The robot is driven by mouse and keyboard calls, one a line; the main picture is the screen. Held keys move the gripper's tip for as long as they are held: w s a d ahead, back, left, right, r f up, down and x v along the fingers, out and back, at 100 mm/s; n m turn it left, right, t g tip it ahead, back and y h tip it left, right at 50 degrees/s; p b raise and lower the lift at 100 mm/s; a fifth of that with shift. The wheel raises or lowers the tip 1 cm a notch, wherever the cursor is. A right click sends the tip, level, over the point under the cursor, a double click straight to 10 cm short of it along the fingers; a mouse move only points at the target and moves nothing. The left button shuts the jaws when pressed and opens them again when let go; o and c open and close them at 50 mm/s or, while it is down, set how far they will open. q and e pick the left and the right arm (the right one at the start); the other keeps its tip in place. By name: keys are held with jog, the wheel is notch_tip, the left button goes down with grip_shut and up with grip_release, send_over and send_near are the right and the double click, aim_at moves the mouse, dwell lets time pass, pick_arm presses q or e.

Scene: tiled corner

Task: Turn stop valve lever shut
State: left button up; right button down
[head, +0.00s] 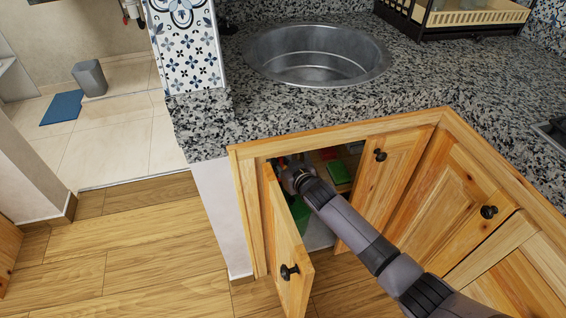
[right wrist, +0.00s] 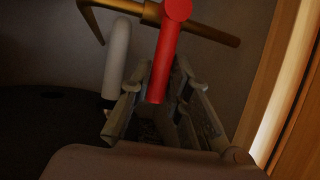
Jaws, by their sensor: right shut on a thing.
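The stop valve's red lever (right wrist: 166,60) shows in the right wrist view, running down in the picture from a round red hub (right wrist: 178,9) in front of a brass-coloured pipe (right wrist: 212,31). The lever lies crosswise to the pipe's right part. My right gripper (right wrist: 160,100) is shut on the lever's lower end, with a finger on each side. In the head view my right gripper (head: 291,172) is inside the open cabinet under the sink, partly hidden by my arm and the door. The valve cannot be made out there. My left gripper is not in view.
A white cylinder (right wrist: 117,58) is close left of the gripper. Green items (head: 340,173) lie inside the cabinet. The granite counter (head: 215,130) is above.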

jog(key=shift+f, duration=0.15)
jog(key=c, duration=1.5)
grip_release()
jog(key=v, duration=1.2)
jog(key=shift+s, duration=0.1)
